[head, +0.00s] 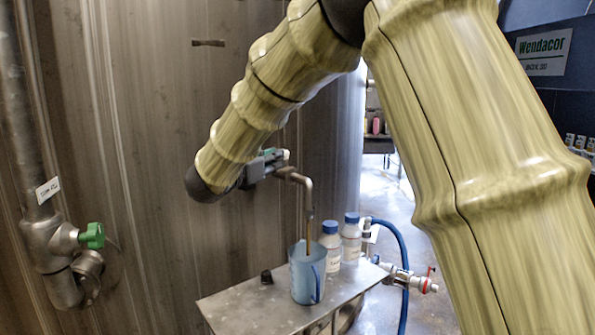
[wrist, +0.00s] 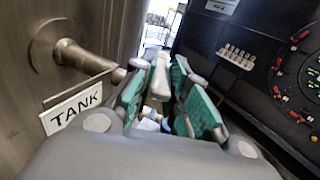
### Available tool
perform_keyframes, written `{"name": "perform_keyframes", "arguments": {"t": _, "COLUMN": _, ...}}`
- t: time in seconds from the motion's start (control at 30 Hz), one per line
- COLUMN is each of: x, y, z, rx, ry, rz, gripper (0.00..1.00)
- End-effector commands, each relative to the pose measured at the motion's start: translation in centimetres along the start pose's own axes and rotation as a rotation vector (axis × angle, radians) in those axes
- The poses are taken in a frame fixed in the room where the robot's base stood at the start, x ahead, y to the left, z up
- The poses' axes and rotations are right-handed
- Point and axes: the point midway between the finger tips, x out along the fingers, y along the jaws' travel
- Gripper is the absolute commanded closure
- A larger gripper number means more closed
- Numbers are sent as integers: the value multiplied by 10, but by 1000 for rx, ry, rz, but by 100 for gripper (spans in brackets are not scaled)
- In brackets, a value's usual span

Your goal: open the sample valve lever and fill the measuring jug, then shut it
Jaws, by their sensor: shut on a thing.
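My gripper (wrist: 158,88) is shut on the sample valve lever (wrist: 160,76), a pale bar between its green pads in the wrist view. In the head view my gripper (head: 262,164) is at the valve on the tank wall, partly hidden by my arm. A bent metal spout (head: 308,193) comes out of the valve and points down. A thin brown stream (head: 308,236) shows below its mouth, over the measuring jug. The blue, see-through jug (head: 304,276) stands upright on a metal shelf (head: 257,307). Its fill level is not clear.
Two white bottles with blue caps (head: 330,240) (head: 351,238) stand close behind the jug. A small black cap (head: 266,277) lies left of it. A green-handled valve (head: 92,236) is at far left. A blue hose (head: 403,252) and red-handled valve (head: 424,284) are right of the shelf.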

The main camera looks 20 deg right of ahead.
Motion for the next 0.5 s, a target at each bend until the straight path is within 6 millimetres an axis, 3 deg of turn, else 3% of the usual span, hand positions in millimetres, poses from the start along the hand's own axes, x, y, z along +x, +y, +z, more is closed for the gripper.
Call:
{"name": "perform_keyframes", "arguments": {"t": 0.43, "x": -10, "y": 9, "z": -2, "rx": -4, "ry": 2, "rz": 39, "gripper": 100}}
{"name": "perform_keyframes", "arguments": {"t": 0.47, "x": -10, "y": 9, "z": -2, "rx": -4, "ry": 2, "rz": 39, "gripper": 82}}
{"name": "perform_keyframes", "arguments": {"t": 0.5, "x": -10, "y": 9, "z": -2, "rx": -4, "ry": 2, "rz": 39, "gripper": 75}}
